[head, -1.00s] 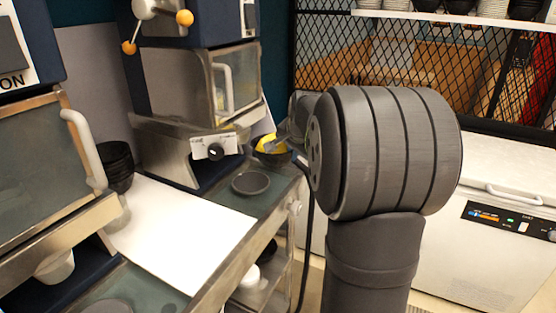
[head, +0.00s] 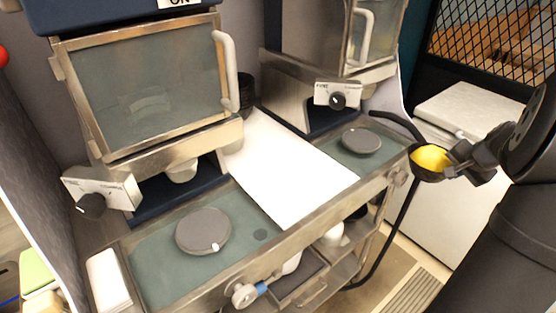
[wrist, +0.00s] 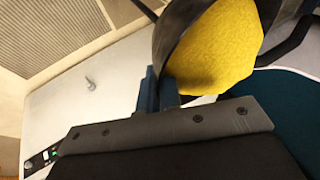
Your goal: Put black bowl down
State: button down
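The black bowl (head: 428,173) holds a yellow filling and hangs in the air past the right end of the counter, roughly upright. My gripper (head: 458,160) is shut on its right side. In the wrist view the fingers (wrist: 160,92) pinch the wall of the bowl (wrist: 180,32), with the yellow filling (wrist: 212,50) just beyond them. A round grey plate (head: 361,140) lies on the counter under the right machine, and another round grey plate (head: 203,231) lies under the left machine. The bowl is apart from both plates.
A white sheet (head: 285,165) covers the middle of the counter. Two machines with handles and knobs stand along the back. Stacked black bowls (head: 245,92) stand between them. A white chest (head: 430,215) is behind the held bowl. A black cable (head: 398,230) hangs below the counter's right end.

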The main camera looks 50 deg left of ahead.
aim_at(427, 177)
jog(key=s+d+f+n, duration=0.1)
jog(key=d+f, duration=1.1)
jog(key=s+a+r+n+g+y, duration=0.25)
jog(key=s+a+r+n, duration=0.35)
jog(key=s+a+r, duration=1.8)
jog(key=shift+g, duration=0.45)
jog(key=s+a+f, duration=0.1)
jog(key=a+f, duration=0.1)
jog(key=a, duration=0.1)
jog(key=a+f, duration=0.2)
jog(key=a, duration=0.1)
jog(key=s+a+f, duration=0.1)
jog(key=a+f, duration=0.1)
jog(key=a, duration=0.1)
jog(key=shift+s+a, duration=0.2)
jog(key=shift+s, duration=0.15)
jog(key=shift+f, duration=2.1)
jog(key=shift+f, duration=0.15)
jog(key=c, duration=1.6)
grip_release()
